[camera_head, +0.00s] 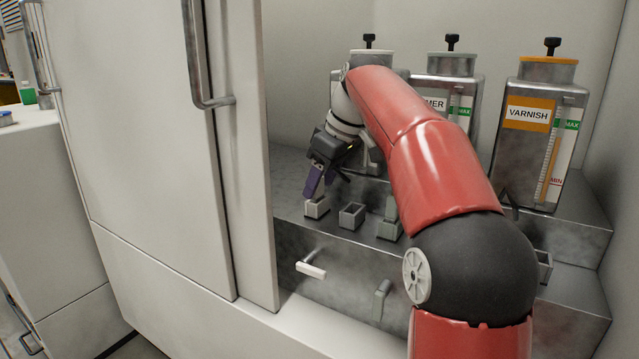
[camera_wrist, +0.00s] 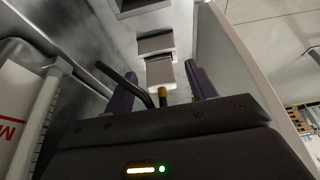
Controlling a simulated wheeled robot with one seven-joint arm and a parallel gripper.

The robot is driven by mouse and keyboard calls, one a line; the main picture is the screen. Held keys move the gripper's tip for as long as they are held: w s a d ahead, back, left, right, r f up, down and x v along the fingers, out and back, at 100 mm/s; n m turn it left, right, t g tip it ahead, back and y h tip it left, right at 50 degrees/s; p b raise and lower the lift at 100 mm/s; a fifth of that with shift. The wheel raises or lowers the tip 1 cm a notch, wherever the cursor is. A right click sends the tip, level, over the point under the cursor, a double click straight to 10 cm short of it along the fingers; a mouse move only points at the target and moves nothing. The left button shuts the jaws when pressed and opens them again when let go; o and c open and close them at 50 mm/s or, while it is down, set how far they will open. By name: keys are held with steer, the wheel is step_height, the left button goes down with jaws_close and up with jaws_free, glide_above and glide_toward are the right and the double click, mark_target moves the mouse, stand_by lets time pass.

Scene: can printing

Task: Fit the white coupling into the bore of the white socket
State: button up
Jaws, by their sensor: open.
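The white socket (camera_head: 316,210) stands at the left end of a row of sockets on the metal ledge, just below my gripper (camera_head: 313,186). My gripper points down with its purple fingers apart, close above and behind the socket's rim. In the wrist view, a pale block (camera_wrist: 160,73) shows between the two purple fingers, with a gap to each. I cannot tell whether this block is the white coupling in the bore or the socket itself. The bore is largely hidden by the fingers in the head view.
A grey socket (camera_head: 352,216) and a greenish one (camera_head: 389,231) stand to the right. White (camera_head: 311,270) and grey-green (camera_head: 381,298) handles stick out from the ledge's front. The varnish tank (camera_head: 540,150) stands behind right. A white cabinet door (camera_head: 140,130) borders the left.

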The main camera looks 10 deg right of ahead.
steer(key=p+v, duration=0.1)
steer(key=v, duration=0.5)
steer(key=shift+p, duration=0.3)
steer(key=shift+s+r, duration=0.1)
steer(key=s+a+f+m+t+h, duration=0.1)
steer(key=s+a+f+m, duration=0.15)
steer(key=s, duration=0.35)
steer(key=s+a+f+m+h, duration=0.1)
steer(key=s+f+m, duration=0.15)
steer(key=s, duration=0.35)
steer(key=s+d+f+m+t+h, duration=0.1)
steer(key=s+f+m, duration=0.3)
steer(key=s+f, duration=1.2)
steer(key=shift+f, duration=0.7)
steer(key=shift+d, duration=0.1)
steer(key=shift+c, duration=0.2)
